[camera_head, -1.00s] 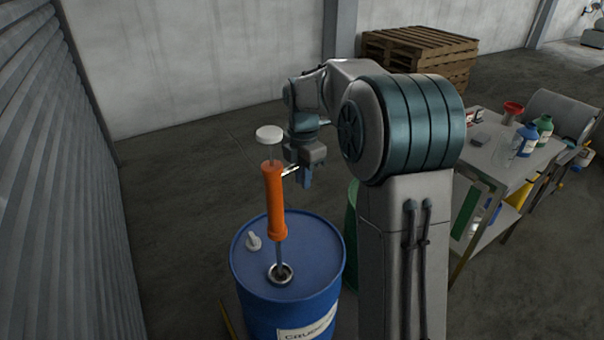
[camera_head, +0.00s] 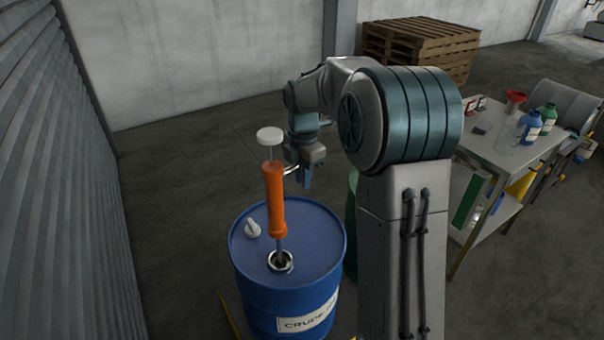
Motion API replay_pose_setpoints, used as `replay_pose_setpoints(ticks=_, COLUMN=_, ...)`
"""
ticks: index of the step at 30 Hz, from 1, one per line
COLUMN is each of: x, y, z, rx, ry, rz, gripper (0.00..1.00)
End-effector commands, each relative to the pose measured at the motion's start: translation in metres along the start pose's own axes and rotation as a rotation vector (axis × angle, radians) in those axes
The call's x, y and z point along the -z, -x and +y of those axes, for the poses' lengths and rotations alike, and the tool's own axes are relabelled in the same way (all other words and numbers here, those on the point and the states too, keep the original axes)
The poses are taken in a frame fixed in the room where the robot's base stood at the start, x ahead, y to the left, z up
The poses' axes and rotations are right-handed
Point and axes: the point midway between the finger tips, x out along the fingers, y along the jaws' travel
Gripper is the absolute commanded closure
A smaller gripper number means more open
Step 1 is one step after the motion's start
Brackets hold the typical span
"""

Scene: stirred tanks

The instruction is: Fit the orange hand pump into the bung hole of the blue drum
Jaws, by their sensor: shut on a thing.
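The orange hand pump (camera_head: 275,200) is upright over the blue drum (camera_head: 300,235), with its white knob on top. Its thin grey lower tube runs down to the ringed bung hole (camera_head: 281,261) in the drum's lid, and its end is at or inside the opening; how deep I cannot tell. The orange body stands a little above the lid. My gripper (camera_head: 298,172) is to the right of the pump, shut on its thin side spout or on its upper body; the exact contact is small and partly hidden.
A white cap (camera_head: 253,228) sits on the drum lid. A green drum (camera_head: 351,225) stands behind, mostly hidden by my arm. A metal bench (camera_head: 505,150) with bottles and a red funnel (camera_head: 515,97) is at right. Pallets (camera_head: 420,48) stand at the back.

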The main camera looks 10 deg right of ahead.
Motion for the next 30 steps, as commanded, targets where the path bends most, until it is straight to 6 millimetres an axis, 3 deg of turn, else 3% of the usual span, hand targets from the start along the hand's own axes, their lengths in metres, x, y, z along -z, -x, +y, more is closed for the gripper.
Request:
replay_pose_setpoints(ticks=9, x=0.000, y=0.000, z=0.000, rx=-0.002, ry=0.000, rz=0.000, gripper=1.00)
replay_pose_setpoints(ticks=30, x=0.000, y=-0.040, z=0.000, rx=-0.001, ry=0.000, rz=0.000, gripper=1.00)
